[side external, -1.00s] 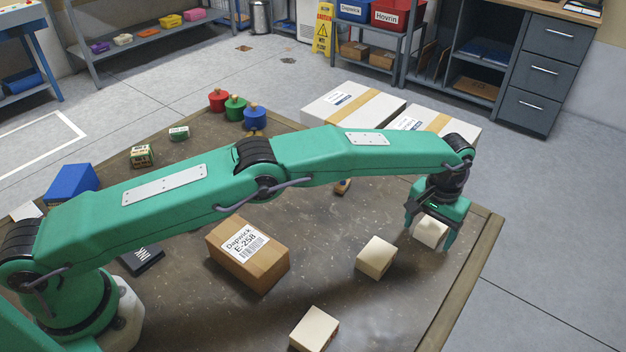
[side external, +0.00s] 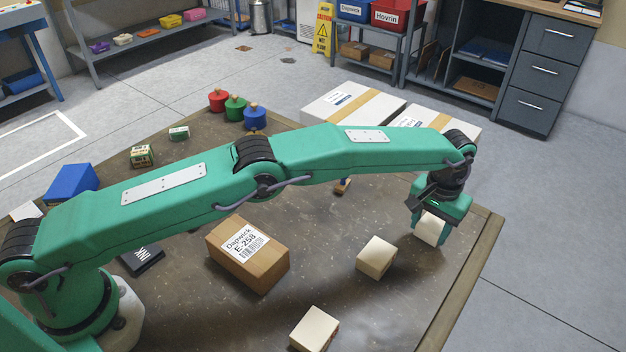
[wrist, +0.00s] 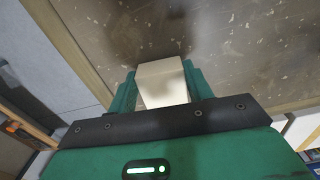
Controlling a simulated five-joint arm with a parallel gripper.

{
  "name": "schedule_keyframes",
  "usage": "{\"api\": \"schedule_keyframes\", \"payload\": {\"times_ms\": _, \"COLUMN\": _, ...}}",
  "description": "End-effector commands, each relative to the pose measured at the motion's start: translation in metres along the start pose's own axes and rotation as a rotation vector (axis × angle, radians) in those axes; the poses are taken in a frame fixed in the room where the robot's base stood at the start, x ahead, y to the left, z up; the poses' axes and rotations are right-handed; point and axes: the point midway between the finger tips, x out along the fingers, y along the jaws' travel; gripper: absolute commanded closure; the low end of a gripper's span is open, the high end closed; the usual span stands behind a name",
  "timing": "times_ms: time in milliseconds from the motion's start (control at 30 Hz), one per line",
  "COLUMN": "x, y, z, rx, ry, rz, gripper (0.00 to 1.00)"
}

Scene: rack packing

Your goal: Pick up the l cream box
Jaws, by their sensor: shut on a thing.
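A cream box (side external: 428,228) is between the green fingers of my gripper (side external: 430,232) near the table's right edge. In the wrist view, the cream box (wrist: 162,82) has a finger pressed against each side, and my gripper (wrist: 157,88) is shut on it. Two other cream boxes stand free on the table: one (side external: 376,257) left of the gripper, one (side external: 315,329) at the near edge of the picture. No letter mark shows on any of them. I cannot tell whether the held box touches the table.
A brown carton (side external: 247,256) labelled Dapwick sits mid-table. Two white cartons (side external: 345,104) are behind my arm. Red (side external: 218,100), green (side external: 235,108) and blue (side external: 255,117) knobbed pieces stand at the back. A blue block (side external: 72,183) is at left. Table between the boxes is bare.

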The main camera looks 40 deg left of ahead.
Motion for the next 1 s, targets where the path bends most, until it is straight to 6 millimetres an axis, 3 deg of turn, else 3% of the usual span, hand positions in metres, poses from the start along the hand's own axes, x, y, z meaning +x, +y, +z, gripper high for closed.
{"api": "schedule_keyframes", "payload": {"times_ms": 333, "x": -0.034, "y": 0.0, "z": -0.001, "rx": 0.0, "ry": 0.004, "rz": 0.002, "gripper": 0.74}}
{"api": "schedule_keyframes", "payload": {"times_ms": 567, "x": -0.041, "y": 0.006, "z": 0.009, "rx": 0.002, "ry": 0.002, "rz": 0.001, "gripper": 0.74}}
{"api": "schedule_keyframes", "payload": {"times_ms": 767, "x": -0.051, "y": 0.015, "z": 0.025, "rx": 0.002, "ry": 0.002, "rz": 0.001, "gripper": 0.74}}
{"api": "schedule_keyframes", "payload": {"times_ms": 1000, "x": -0.074, "y": 0.033, "z": 0.057, "rx": 0.004, "ry": 0.002, "rz": 0.002, "gripper": 0.74}}
